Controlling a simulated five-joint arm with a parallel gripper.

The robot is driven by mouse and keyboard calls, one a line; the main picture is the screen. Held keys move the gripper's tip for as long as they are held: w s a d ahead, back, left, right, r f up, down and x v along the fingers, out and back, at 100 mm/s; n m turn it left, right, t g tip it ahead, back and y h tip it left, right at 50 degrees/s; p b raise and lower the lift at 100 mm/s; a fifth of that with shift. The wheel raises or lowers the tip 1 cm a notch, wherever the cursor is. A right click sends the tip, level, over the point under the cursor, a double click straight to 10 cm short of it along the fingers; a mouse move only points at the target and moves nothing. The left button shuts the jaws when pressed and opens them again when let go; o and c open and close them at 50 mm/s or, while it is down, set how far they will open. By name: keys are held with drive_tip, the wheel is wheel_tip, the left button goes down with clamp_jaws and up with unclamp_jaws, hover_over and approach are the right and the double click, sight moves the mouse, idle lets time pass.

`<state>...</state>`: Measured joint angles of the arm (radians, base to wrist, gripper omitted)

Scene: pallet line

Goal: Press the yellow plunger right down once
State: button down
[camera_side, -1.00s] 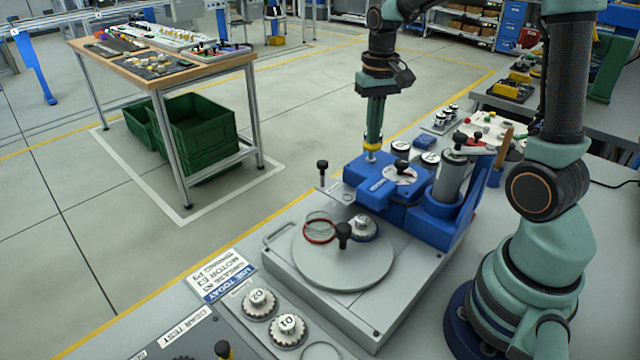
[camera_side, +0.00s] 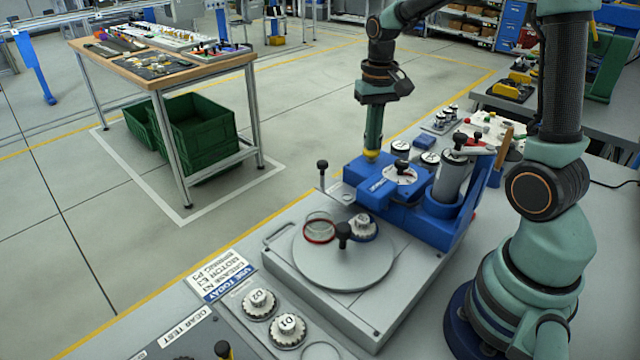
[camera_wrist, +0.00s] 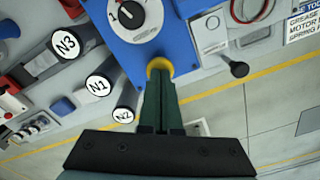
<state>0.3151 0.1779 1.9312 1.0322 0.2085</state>
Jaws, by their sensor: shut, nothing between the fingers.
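The yellow plunger (camera_side: 371,155) is at the far left corner of the blue fixture (camera_side: 365,180). Its cap sits low against the fixture's top and no silver stem shows under it in the side view. My gripper (camera_side: 372,147) is shut and empty, pointing down, with its tips on the cap. In the wrist view, the tips of my gripper (camera_wrist: 158,80) cover part of the yellow plunger (camera_wrist: 159,66), which shows as a ring at the edge of the blue fixture (camera_wrist: 185,45).
A dial (camera_side: 400,174) and a grey cylinder (camera_side: 451,180) stand on the fixture. A black-knobbed post (camera_side: 322,166) stands to the left. A round plate (camera_side: 340,270) is in front.

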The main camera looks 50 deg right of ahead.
drive_tip(key=shift+r, duration=3.2)
drive_tip(key=s+a+r+n+t, duration=0.2)
drive_tip(key=s+a+n+t, duration=0.3)
drive_tip(key=a, duration=0.6)
drive_tip(key=shift+s+a+n+t, duration=0.3)
drive_tip(key=shift+s+a+n, duration=0.15)
drive_tip(key=shift+s, duration=0.9)
